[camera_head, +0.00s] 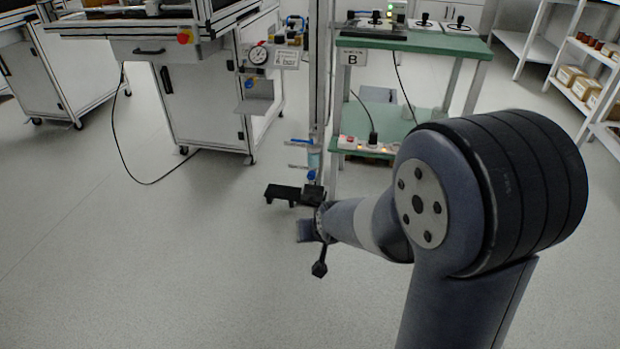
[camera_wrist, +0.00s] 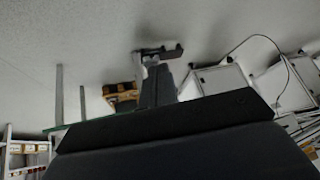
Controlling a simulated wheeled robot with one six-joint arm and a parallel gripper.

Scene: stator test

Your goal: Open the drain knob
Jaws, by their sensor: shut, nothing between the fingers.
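The drain knob (camera_head: 311,175) is a small blue knob under a clear, bluish filter bowl (camera_head: 314,158) on the upright post, low beside the green bench. My gripper (camera_head: 313,194) is dark and small in the head view. It appears just below the knob, and I cannot tell whether it touches it. In the wrist view, my gripper (camera_wrist: 158,85) shows as dark fingers close together above the large dark body, with nothing seen held. The knob cannot be made out in the wrist view.
The post (camera_head: 319,80) stands beside the green bench (camera_head: 410,42), with a black foot (camera_head: 282,193) reaching left. Blue-handled valves (camera_head: 302,141) sit just above the bowl. A power strip (camera_head: 366,145) lies on the lower shelf.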

